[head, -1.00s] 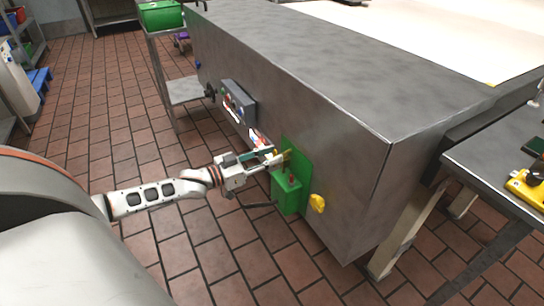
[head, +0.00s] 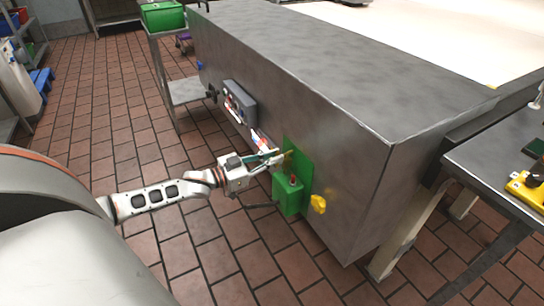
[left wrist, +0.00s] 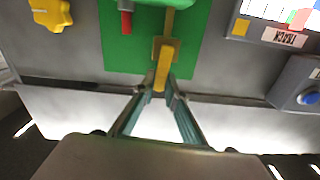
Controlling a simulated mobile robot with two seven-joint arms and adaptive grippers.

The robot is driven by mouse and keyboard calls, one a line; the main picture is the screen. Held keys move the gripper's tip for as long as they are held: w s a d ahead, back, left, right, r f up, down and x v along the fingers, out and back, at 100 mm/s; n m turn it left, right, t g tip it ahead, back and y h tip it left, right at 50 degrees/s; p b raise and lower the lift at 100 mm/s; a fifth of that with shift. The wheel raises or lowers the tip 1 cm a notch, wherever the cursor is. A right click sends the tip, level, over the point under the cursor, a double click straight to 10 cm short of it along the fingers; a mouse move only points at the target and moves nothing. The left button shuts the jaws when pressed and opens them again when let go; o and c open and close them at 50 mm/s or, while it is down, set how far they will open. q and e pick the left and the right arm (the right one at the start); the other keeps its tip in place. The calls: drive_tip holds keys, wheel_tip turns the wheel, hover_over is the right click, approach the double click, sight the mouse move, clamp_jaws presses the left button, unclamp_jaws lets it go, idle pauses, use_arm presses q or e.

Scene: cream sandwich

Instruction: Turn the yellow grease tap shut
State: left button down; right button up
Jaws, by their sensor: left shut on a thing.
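The yellow grease tap (left wrist: 163,62) is on a green plate (left wrist: 200,55) on the side of the big grey metal machine. In the left wrist view its yellow handle runs from a squarish hub down between my fingertips. My left gripper (left wrist: 160,93) is shut on the handle's end. In the head view my left gripper (head: 279,158) reaches the green plate (head: 303,160) from the left, and the tap there is small and partly hidden by the fingers. My right gripper is in neither view.
A grey control box (head: 239,102) sits further left on the machine (head: 310,75). A metal table (head: 500,165) stands at right. The tiled floor is open at left.

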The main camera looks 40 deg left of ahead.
use_arm(q)
drive_tip(key=d+f+m, duration=0.1)
drive_tip(key=m, duration=0.4)
drive_tip(key=s+d+f+m+b, duration=0.1)
drive_tip(key=f+m, duration=0.1)
drive_tip(key=m, duration=0.4)
drive_tip(key=d+f+m, duration=0.1)
drive_tip(key=m, duration=0.4)
drive_tip(key=shift+s+d+f+m, duration=0.25)
drive_tip(key=shift+d+m, duration=0.05)
drive_tip(key=shift+m, duration=0.1)
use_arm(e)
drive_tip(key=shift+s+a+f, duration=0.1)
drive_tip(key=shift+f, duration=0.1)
use_arm(q)
drive_tip(key=c, duration=2)
unclamp_jaws()
drive_tip(key=shift+c, duration=0.2)
